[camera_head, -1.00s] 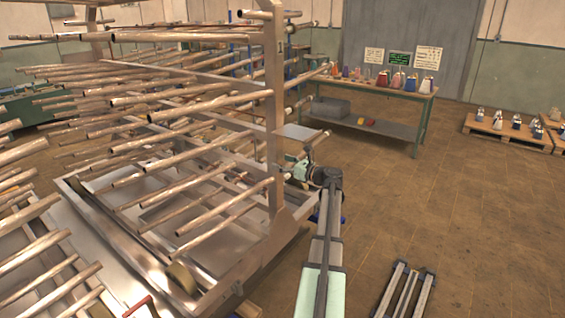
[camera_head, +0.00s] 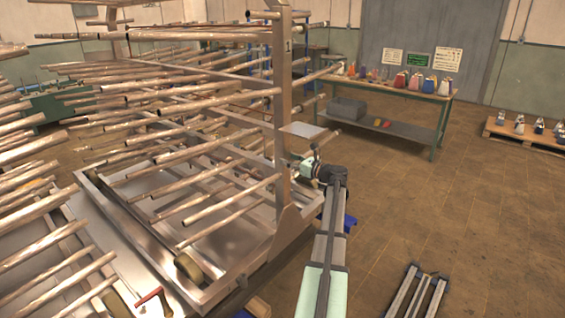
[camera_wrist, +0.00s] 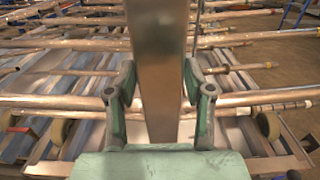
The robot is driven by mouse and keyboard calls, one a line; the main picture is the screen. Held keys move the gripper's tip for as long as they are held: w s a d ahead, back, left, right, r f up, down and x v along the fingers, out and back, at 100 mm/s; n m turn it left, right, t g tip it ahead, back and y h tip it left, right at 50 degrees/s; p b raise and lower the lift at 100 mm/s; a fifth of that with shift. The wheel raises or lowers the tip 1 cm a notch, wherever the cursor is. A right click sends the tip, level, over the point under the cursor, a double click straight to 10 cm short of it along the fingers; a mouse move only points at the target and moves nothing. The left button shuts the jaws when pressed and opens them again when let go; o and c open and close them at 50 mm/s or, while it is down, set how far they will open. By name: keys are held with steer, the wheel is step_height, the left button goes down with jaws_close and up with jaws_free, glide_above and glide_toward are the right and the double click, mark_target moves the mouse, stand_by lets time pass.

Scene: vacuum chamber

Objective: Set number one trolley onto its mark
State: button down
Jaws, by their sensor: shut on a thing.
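The number one trolley is a metal rack with long copper-coloured bars, and a "1" shows near the top of its upright post (camera_head: 282,110). Its base has small wheels, one of them (camera_head: 188,268) at the front. My gripper (camera_head: 306,170) is at the post's right side, low down, at the end of my outstretched arm. In the wrist view my gripper (camera_wrist: 160,78) has a finger on each side of the vertical post (camera_wrist: 160,40) and is shut on it. I cannot make out a floor mark; the trolley and bars hide much of the floor.
A green-legged workbench (camera_head: 440,93) with coloured items and a grey bin (camera_head: 347,108) stands behind. A pallet (camera_head: 515,138) lies at the right. A low metal frame (camera_head: 415,292) lies on the floor at front right. More barred racking fills the left.

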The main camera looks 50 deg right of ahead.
mark_target(281, 156)
steer(key=w, duration=0.5)
steer(key=shift+w+d+r, duration=0.15)
steer(key=shift+d+r, duration=0.05)
steer(key=shift+d, duration=0.05)
steer(key=shift+c, duration=2.2)
jaws_free()
steer(key=shift+a, duration=0.1)
steer(key=shift+f, duration=0.1)
steer(key=shift+s, duration=0.35)
steer(key=s, duration=1.1)
steer(key=shift+s+a, duration=0.25)
steer(key=shift+a, duration=0.1)
